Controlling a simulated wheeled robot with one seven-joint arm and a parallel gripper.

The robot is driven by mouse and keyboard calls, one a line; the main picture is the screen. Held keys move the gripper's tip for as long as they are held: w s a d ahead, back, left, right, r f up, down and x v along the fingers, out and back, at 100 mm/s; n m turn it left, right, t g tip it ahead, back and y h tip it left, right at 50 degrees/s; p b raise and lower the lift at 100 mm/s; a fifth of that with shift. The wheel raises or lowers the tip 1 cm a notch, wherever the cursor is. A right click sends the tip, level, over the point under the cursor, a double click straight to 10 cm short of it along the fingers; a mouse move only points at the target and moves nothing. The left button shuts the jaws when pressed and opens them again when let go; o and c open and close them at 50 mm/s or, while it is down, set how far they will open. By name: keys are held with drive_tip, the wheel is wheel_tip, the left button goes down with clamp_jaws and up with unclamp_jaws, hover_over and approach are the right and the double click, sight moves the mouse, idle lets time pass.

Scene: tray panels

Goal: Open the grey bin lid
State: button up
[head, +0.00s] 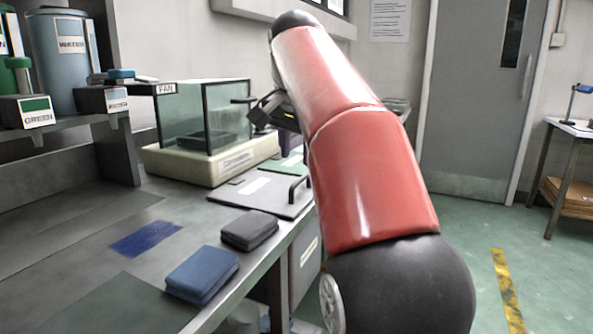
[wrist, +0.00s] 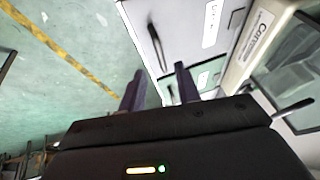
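The grey bin lid (head: 250,205) is a flat panel with a white label, lying level in the bench top at its right edge. Its dark bar handle (head: 298,187) stands at the lid's right side. In the wrist view the lid (wrist: 184,22) is at the top, with the handle (wrist: 159,46) just beyond my fingertips. My gripper (wrist: 159,69) is open, with two dark purple fingers apart and nothing seen between them. The handle lines up roughly with the gap, apart from the fingers. In the head view my red arm hides most of the gripper.
A green panel (head: 291,163) lies behind the grey lid. A glass-sided box on a cream base (head: 225,168) stands behind left. A dark grey block (head: 249,230) and a blue block (head: 203,272) lie in front. Open green floor (head: 470,230) is at the right.

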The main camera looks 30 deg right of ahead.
sight(297, 182)
drive_tip(key=b+x, duration=0.1)
drive_tip(key=x, duration=0.5)
drive_tip(key=shift+f, duration=0.3)
clamp_jaws()
